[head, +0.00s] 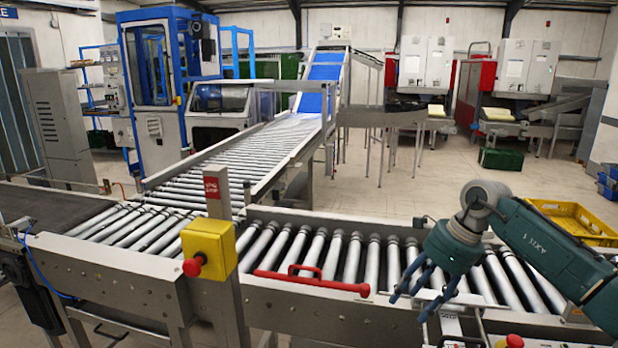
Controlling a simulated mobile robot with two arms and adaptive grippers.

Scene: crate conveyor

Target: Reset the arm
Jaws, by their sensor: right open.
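My right gripper (420,285) comes in from the right side of the head view. Its blue fingers are open and point down and left, over the near edge of the roller conveyor (345,258). Nothing shows between the fingers. My right arm (555,245) reaches in from the lower right, in front of part of the rollers. My left gripper is not in the head view.
A yellow crate (572,217) sits at the right behind my arm. A red handle (312,282) lies along the conveyor's front edge. A yellow box with a red stop button (209,249) stands on a post. The rollers left of my gripper are bare.

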